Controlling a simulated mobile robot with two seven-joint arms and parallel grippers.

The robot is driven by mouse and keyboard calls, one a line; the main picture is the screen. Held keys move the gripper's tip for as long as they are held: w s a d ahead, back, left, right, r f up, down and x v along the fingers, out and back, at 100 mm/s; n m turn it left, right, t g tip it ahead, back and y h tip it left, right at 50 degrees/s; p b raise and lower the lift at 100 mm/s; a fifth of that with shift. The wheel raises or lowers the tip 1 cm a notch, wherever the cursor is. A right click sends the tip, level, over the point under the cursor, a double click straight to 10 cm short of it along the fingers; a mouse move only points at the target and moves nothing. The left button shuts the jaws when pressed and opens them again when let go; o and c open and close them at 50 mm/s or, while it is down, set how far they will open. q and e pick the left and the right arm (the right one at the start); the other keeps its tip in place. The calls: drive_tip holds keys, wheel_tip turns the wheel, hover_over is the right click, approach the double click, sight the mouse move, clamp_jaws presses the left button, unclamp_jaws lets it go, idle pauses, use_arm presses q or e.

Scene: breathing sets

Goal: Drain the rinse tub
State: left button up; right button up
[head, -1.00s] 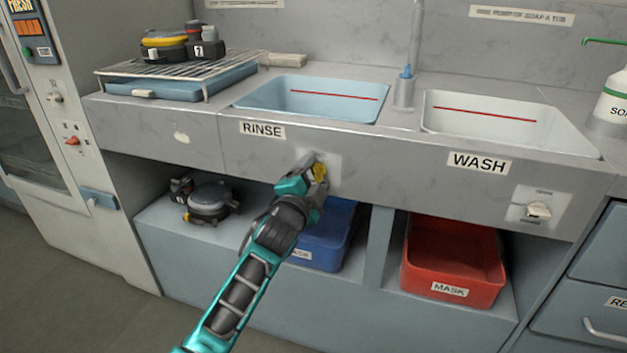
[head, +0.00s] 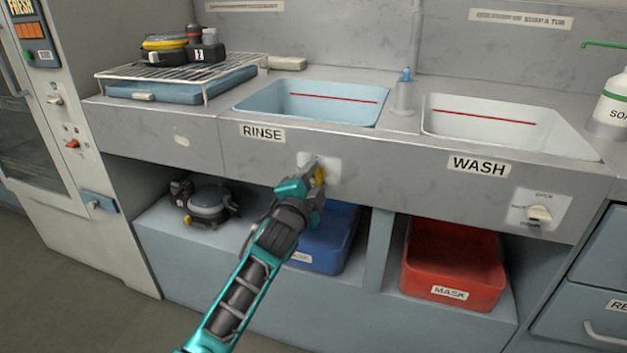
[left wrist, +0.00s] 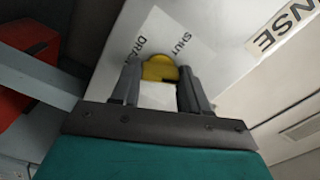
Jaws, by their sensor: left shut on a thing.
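The rinse tub (head: 310,103) is the light blue basin left of the tap, under which a RINSE label (head: 262,132) sits on the counter front. Below it is a white plate (head: 331,167) with a drain knob, mostly hidden by my gripper in the head view. In the left wrist view the yellow knob (left wrist: 159,68) sits between my fingers, on a plate (left wrist: 180,42) reading SHUT and DRAIN, partly covered. My left gripper (head: 316,180) is shut on the knob; it also fills the left wrist view (left wrist: 160,90). My right gripper is not in view.
The wash tub (head: 500,120) has its own knob (head: 539,213) at right. A blue bin (head: 325,245) and a red bin (head: 455,270) stand on the lower shelf beside black breathing gear (head: 208,202). A drying rack (head: 175,73) holds more gear at left.

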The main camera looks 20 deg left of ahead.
use_arm(q)
drive_tip(key=n+p, duration=0.2)
drive_tip(key=n, duration=0.1)
drive_tip(key=shift+r+n+p, duration=0.15)
drive_tip(key=shift+n+p, duration=0.15)
drive_tip(key=n+p, duration=0.2)
drive_tip(key=n, duration=0.1)
drive_tip(key=shift+n, duration=0.3)
drive_tip(key=n+p, duration=0.2)
drive_tip(key=n, duration=0.1)
drive_tip(key=shift+n+p, duration=0.6)
drive_tip(key=shift+n, duration=0.8)
drive_tip(key=shift+f, duration=0.2)
drive_tip(key=o, duration=1.1)
drive_tip(key=shift+c, duration=0.2)
